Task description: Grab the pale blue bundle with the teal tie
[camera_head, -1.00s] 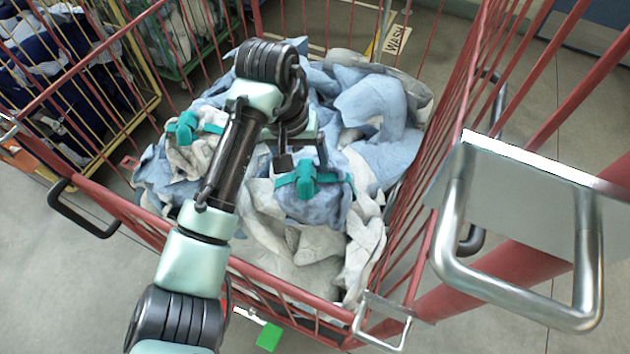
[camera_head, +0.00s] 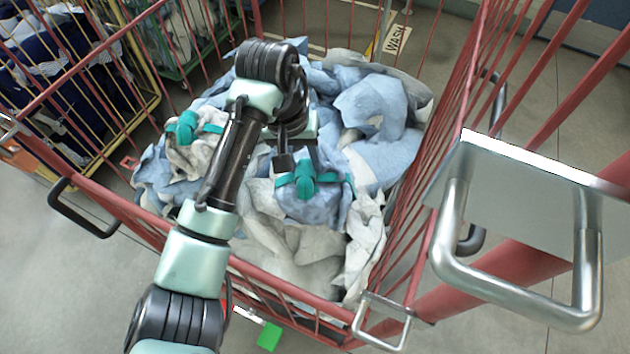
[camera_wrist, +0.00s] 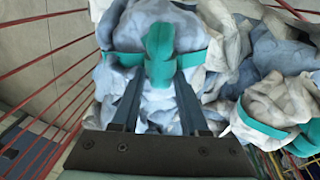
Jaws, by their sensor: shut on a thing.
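The pale blue bundle (camera_head: 312,208) with a teal tie lies on the heap of cloth inside the red cage cart, nearest the front middle. Its teal knot (camera_head: 305,181) stands up on top. My gripper (camera_head: 303,166) comes down from behind at the knot. In the wrist view, the two fingers of my gripper (camera_wrist: 160,82) reach the teal knot (camera_wrist: 160,45) and are shut on it, one on each side. The bundle also shows in the wrist view (camera_wrist: 120,72), with its tie band running left and right. The fingertips are partly hidden against the knot.
A whitish bundle with a teal tie (camera_head: 188,152) lies left in the same red cart (camera_head: 130,222), and also shows in the wrist view (camera_wrist: 280,100). Loose blue and white cloth surrounds both. Metal handles (camera_head: 520,240) stand at right. Other cage carts stand at upper left.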

